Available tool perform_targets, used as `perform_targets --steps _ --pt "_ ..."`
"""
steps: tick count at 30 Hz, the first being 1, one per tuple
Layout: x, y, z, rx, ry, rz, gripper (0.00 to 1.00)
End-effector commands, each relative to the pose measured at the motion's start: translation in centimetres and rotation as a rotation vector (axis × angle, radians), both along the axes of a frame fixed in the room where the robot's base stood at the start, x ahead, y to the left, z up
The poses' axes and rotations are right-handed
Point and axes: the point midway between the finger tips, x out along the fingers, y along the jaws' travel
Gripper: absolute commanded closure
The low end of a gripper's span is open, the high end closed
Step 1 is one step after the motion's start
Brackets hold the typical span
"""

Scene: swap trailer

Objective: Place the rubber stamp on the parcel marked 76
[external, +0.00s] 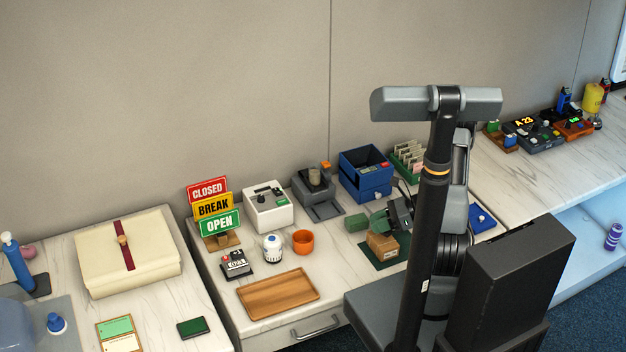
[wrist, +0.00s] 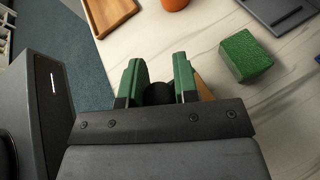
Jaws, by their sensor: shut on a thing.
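My gripper (wrist: 158,75) points down in the wrist view, its two green-padded fingers closed around a dark round knob (wrist: 158,94), which looks like the top of the rubber stamp. The rest of the stamp is hidden. In the external view my gripper (external: 399,214) is just above and right of a brown box-shaped parcel (external: 381,246) on a dark green mat (external: 371,262). A brown edge (wrist: 204,91) shows beside the right finger in the wrist view. A green parcel (external: 356,222) lies left of it, also in the wrist view (wrist: 245,57). I cannot read the number 76 on either.
A wooden tray (external: 279,294), an orange cup (external: 303,240) and a white jar (external: 272,250) stand to the left. A grey device (external: 314,189), a blue box (external: 365,178) and a card rack (external: 408,157) stand behind. Bare marble lies left of the mat.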

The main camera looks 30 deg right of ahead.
Motion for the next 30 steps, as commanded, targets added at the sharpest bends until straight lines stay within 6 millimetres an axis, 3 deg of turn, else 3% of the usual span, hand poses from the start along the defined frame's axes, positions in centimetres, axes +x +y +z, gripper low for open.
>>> perform_targets --steps 5,18,19,26,30 --pt "0.0 0.0 -1.9 0.001 0.001 0.001 0.96" --pt "0.0 0.0 -2.5 0.0 -0.001 0.001 0.96" --pt "0.0 0.0 -2.3 0.0 -0.001 0.001 0.69" --pt "0.0 0.0 -2.3 0.0 -0.001 0.001 0.47" --pt "0.0 0.0 -2.3 0.0 -0.001 0.001 0.47"
